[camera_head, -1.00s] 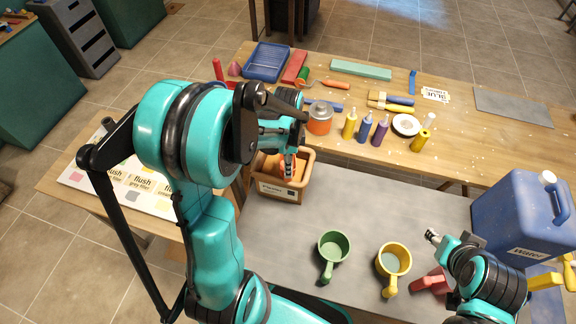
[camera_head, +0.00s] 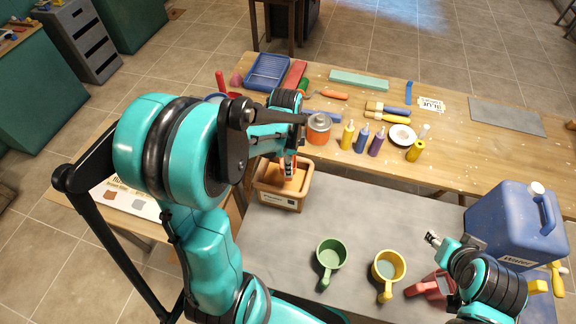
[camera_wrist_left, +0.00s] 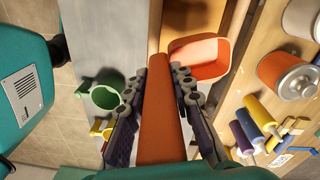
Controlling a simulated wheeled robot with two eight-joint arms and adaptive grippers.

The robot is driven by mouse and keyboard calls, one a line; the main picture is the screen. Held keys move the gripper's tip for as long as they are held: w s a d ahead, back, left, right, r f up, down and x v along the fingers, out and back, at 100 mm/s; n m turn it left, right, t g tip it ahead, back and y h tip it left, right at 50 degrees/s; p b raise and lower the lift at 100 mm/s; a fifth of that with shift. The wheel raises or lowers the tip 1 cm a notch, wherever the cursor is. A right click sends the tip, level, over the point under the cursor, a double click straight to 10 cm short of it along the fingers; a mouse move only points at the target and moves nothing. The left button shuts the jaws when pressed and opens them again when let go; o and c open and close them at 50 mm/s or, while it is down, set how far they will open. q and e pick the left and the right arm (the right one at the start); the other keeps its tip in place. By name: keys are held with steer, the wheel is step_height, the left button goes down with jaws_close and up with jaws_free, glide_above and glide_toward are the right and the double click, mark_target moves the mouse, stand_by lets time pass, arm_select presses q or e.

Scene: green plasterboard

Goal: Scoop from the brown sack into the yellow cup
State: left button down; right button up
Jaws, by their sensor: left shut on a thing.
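The brown sack looks like a brown, open-topped box (camera_head: 267,194) with a label, at the left of the grey work surface. My left gripper (camera_head: 288,168) is above the box's opening, shut on the handle of an orange scoop (camera_wrist_left: 162,110). In the left wrist view the scoop's bowl (camera_wrist_left: 203,56) is beyond the fingertips, by the box's rim; its contents cannot be made out. The yellow cup (camera_head: 388,268) stands on the grey surface to the right, its handle toward me. My right gripper (camera_head: 433,239) is at the right, away from the cup; its jaws are unclear.
A green cup (camera_head: 330,254) stands between box and yellow cup. A red cup (camera_head: 431,287) and a blue water canister (camera_head: 508,225) are at the right.

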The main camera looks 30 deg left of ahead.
arm_select(q)
step_height(320, 180, up, 6)
steer(key=p, duration=0.4)
steer(key=shift+t, duration=0.3)
stand_by(0.5)
